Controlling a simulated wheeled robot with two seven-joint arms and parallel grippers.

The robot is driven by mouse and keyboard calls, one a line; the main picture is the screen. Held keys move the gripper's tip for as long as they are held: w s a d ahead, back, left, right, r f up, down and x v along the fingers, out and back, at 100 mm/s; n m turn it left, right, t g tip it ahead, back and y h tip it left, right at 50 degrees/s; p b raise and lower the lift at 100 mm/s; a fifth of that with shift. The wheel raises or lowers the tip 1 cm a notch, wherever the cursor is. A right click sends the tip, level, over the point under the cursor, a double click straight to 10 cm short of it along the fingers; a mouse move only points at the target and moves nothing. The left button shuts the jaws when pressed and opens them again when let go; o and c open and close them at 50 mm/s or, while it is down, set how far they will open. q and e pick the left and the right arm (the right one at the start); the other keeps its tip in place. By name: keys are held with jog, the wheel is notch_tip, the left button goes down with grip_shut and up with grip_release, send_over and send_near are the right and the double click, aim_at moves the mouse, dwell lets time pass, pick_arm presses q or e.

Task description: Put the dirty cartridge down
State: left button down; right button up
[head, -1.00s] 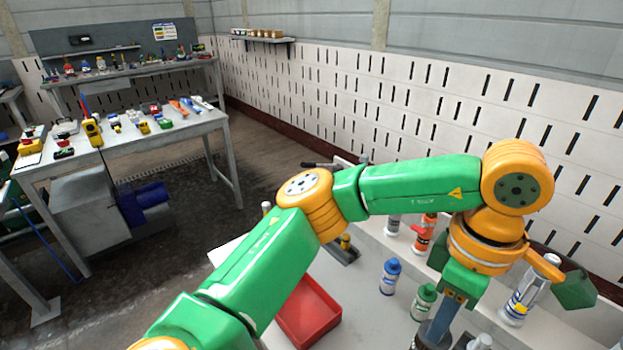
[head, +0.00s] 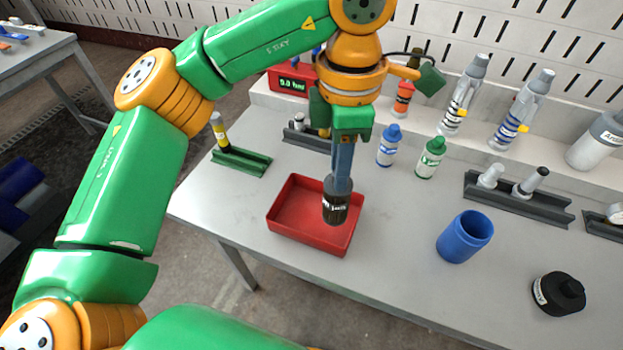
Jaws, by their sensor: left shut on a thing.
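My left gripper (head: 343,165) points straight down and is shut on a dark cartridge (head: 336,205) with a white label, the dirty cartridge by its looks. The cartridge is upright and shows in front of the right part of a red tray (head: 283,237) on the grey table. I cannot tell whether its lower end touches the tray floor or hangs just above it. The rest of the tray looks empty. My right gripper is not in view.
Blue-capped (head: 389,146) and green-capped (head: 430,158) bottles stand behind. A green holder (head: 241,161) is at left, a dark rack (head: 517,199) at right.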

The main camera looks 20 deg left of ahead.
pick_arm(q)
jog(key=w+a+f, duration=0.3)
jog(key=a+f, duration=0.1)
jog(key=f, duration=0.5)
jog(key=shift+a, duration=0.3)
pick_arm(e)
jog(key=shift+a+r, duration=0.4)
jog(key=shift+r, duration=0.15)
pick_arm(q)
jog(key=shift+w+f, duration=0.1)
jog(key=shift+f, duration=0.15)
jog(key=c, duration=0.7)
grip_release()
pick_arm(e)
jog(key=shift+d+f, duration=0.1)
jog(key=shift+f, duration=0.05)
